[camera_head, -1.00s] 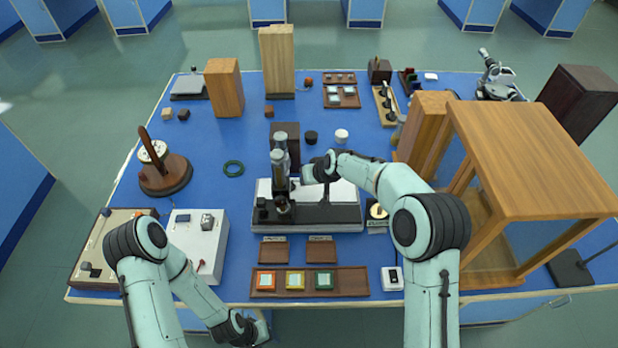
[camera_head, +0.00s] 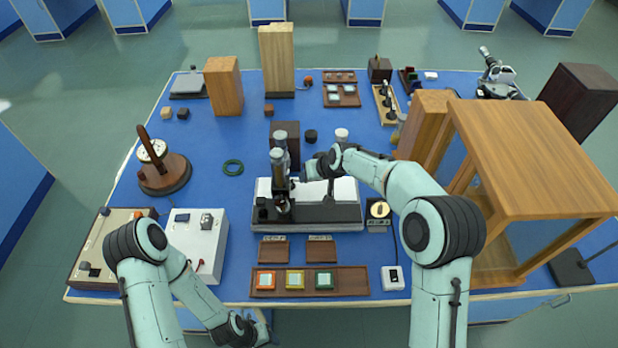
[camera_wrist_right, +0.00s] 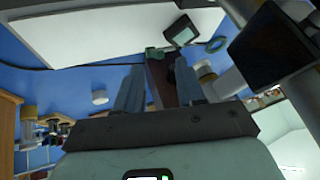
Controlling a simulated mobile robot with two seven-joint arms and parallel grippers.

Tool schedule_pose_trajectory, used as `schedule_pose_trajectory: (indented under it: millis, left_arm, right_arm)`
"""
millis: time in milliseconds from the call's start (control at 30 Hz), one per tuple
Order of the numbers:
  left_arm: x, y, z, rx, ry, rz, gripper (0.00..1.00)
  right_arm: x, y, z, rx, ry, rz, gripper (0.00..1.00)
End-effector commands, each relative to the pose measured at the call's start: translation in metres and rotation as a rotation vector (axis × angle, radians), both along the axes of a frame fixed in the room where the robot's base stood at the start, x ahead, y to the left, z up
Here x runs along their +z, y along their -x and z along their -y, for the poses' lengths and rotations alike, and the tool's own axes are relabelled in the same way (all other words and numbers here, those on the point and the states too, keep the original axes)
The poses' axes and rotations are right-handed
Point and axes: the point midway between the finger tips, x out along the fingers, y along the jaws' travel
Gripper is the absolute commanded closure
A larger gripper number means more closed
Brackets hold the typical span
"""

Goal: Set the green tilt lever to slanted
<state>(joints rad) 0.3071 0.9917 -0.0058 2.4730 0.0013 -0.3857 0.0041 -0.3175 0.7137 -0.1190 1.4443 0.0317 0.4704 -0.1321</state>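The spectrometer (camera_head: 281,180), with its upright grey tubes, stands on a dark base with a white top in the middle of the bench. My right gripper (camera_head: 300,174) is close to its right side. In the right wrist view, the fingers of my right gripper (camera_wrist_right: 158,82) are apart. A small green piece (camera_wrist_right: 155,53), possibly the tip of the green tilt lever, shows just beyond the fingertips, with a brown upright shape behind. I cannot tell whether a finger touches it. The lever is not clear in the head view. My left gripper (camera_head: 262,330) is low at the front edge, its fingers unclear.
A tray of orange, yellow and green samples (camera_head: 345,282) lies at the front. A white control box (camera_head: 190,245) stands left of it. A large wooden frame (camera_head: 540,165) stands right of my right arm.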

Motion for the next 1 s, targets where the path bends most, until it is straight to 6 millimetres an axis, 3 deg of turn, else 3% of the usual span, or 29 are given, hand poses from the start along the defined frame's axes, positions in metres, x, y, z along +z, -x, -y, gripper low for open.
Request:
schedule_pose_trajectory:
  millis: [300, 500, 1000]
  left_arm:
    - [-0.015, 0.018, 0.0, 0.001, 0.0, -0.02, 0.47]
    - [-0.018, 0.02, 0.0, 0.0, 0.0, -0.023, 0.47]
    - [-0.018, 0.02, 0.0, 0.0, 0.0, -0.023, 0.47]
  right_arm:
    - [0.058, 0.032, 0.025, -0.001, -0.002, 0.002, 0.61]
    - [0.082, 0.043, 0.035, -0.001, -0.002, 0.0, 0.61]
    - [0.089, 0.046, 0.038, -0.001, 0.0, 0.0, 0.61]
